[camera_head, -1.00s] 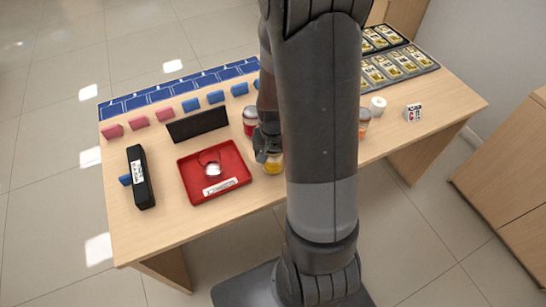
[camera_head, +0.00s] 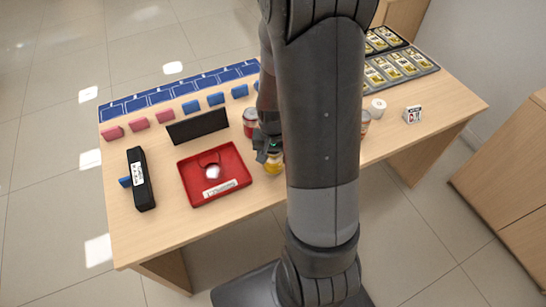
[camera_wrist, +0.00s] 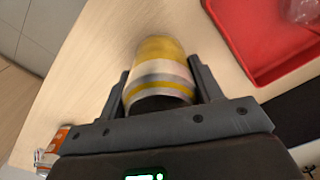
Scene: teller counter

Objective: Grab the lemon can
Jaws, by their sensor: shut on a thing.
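The lemon can (camera_wrist: 160,65) is a short cylinder with yellow, white and grey bands. It sits between the two fingers of my gripper (camera_wrist: 161,82) in the wrist view, with a finger against each side. Its near end is in shadow by the palm. In the head view, the can (camera_head: 273,168) shows as a small yellow shape under my gripper (camera_head: 268,154), just right of the red tray. My arm hides part of this area. Whether the can touches the table is hard to tell.
The red tray (camera_head: 185,172) with a clear round item is close on the left. A red can (camera_head: 250,122) stands just behind my gripper. An orange can (camera_head: 365,122), a white roll (camera_head: 377,107) and a small card box (camera_head: 412,114) stand right of my arm. A black bar (camera_head: 198,125) stands behind the tray.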

